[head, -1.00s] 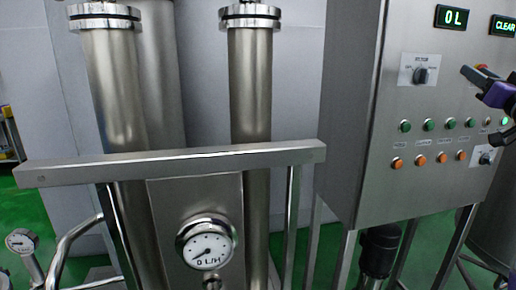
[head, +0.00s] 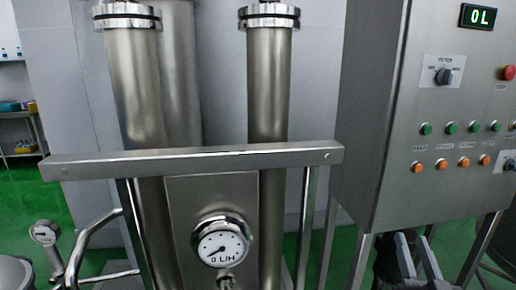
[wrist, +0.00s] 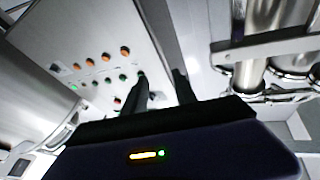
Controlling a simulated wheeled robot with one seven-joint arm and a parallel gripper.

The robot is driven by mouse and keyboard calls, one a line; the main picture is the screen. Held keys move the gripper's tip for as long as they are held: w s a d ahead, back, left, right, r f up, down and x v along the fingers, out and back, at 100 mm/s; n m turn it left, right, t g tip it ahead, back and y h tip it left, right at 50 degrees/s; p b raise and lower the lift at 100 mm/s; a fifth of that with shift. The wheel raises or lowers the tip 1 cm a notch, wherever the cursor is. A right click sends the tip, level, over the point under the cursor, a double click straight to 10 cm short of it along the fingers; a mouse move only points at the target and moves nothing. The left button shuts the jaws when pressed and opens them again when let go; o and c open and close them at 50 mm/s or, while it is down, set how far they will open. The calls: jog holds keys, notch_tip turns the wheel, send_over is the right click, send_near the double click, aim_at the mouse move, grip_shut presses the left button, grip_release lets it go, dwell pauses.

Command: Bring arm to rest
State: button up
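My gripper (head: 412,240) shows low at the right of the head view, below the control cabinet, with its two grey fingers pointing up. In the wrist view my gripper (wrist: 162,78) has its two dark fingers apart with nothing between them, so it is open. The cabinet also shows tilted in the wrist view (wrist: 75,40).
A steel crossbar (head: 190,160) runs in front of two upright steel tubes (head: 268,90). A round gauge (head: 221,242) reads "0 L/H". A shelf (head: 20,130) stands at far left on green floor.

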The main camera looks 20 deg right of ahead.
jog(key=s+a+f+n+g+y, duration=0.1)
jog(key=s+a+f+n+y, duration=0.3)
jog(key=s+a+f, duration=0.3)
jog(key=s+a+f+n+g+y, duration=0.2)
jog(key=s+a+f+n+y, duration=0.2)
jog(key=s+a, duration=1.4)
notch_tip(320, 180, down, 4)
jog(key=a+y, duration=0.1)
jog(key=y, duration=0.2)
jog(key=shift+a+g, duration=0.2)
jog(key=shift+g, duration=0.1)
jog(key=shift+s+r, duration=0.1)
